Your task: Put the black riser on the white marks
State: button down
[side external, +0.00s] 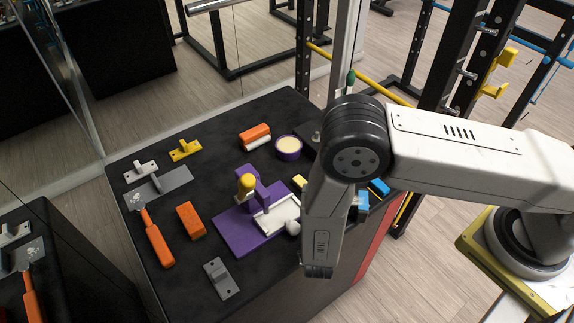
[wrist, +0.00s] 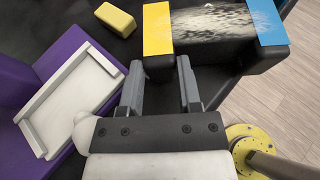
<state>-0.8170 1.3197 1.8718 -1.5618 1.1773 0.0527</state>
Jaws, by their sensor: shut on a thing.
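My gripper (wrist: 161,62) is shut with its two grey fingers around the near end of a dark block, which I take to be the black riser (wrist: 225,55). In the wrist view the block has a yellow end (wrist: 157,35), a blue end (wrist: 270,22) and a pale scuffed face between them. Pale scuffs, possibly the white marks (side external: 135,199), show on a grey plate at the table's left; I cannot be sure.
A purple stand (side external: 235,233) with a white tray (wrist: 75,85) is left of my gripper. A small yellow block (wrist: 116,19) lies near. An orange block (side external: 190,220), an orange-handled tool (side external: 158,245) and a grey bracket (side external: 221,278) lie further left. Black rack posts (side external: 455,70) rise behind.

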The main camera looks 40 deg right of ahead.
jog(key=shift+f, duration=0.1)
jog(key=shift+c, duration=1.4)
grip_release()
jog(key=shift+s+a+r, duration=0.1)
jog(key=shift+r, duration=0.1)
jog(key=shift+v, duration=3.6)
